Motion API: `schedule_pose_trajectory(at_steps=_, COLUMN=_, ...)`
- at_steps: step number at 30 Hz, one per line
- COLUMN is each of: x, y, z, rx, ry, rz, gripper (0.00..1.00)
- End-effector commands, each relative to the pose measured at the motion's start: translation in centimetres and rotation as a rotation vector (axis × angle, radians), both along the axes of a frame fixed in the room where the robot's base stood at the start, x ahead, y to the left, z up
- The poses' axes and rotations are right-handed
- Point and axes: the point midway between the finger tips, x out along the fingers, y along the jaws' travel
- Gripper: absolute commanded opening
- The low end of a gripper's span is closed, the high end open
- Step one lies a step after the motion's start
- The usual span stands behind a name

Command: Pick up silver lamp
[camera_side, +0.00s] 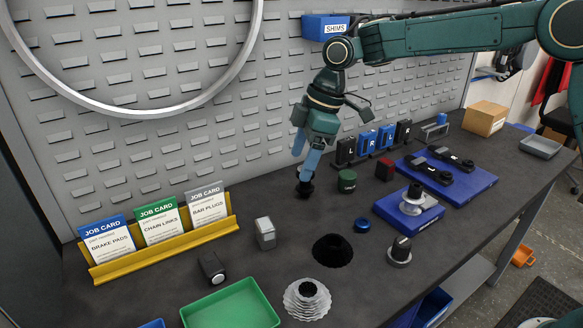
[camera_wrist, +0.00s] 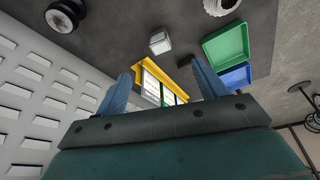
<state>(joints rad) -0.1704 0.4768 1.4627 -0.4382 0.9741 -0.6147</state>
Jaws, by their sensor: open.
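The yellow rack (camera_side: 160,250) with job cards is behind, the green tray (camera_side: 232,305) in front.

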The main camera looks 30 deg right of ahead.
Motion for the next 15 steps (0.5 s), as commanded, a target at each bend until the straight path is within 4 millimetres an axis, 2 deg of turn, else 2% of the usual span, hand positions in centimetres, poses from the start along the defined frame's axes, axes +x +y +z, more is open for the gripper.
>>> schedule_pose_trajectory(at_steps=1, x=0.8, y=0.7, z=-1.2, rx=-0.001, ry=0.008, rz=0.035, gripper=0.71)
schedule_pose_trajectory(at_steps=7, x=3.0, y=2.7, z=-4.6, rx=0.002, ry=0.018, rz=0.160, gripper=0.71)
schedule_pose_trajectory(at_steps=11, x=3.8, y=3.6, z=-6.1, rx=0.004, ry=0.021, rz=0.210, gripper=0.71)
schedule_pose_trajectory(at_steps=15, x=4.1, y=4.0, z=-6.7, rx=0.006, ry=0.022, rz=0.236, gripper=0.71)
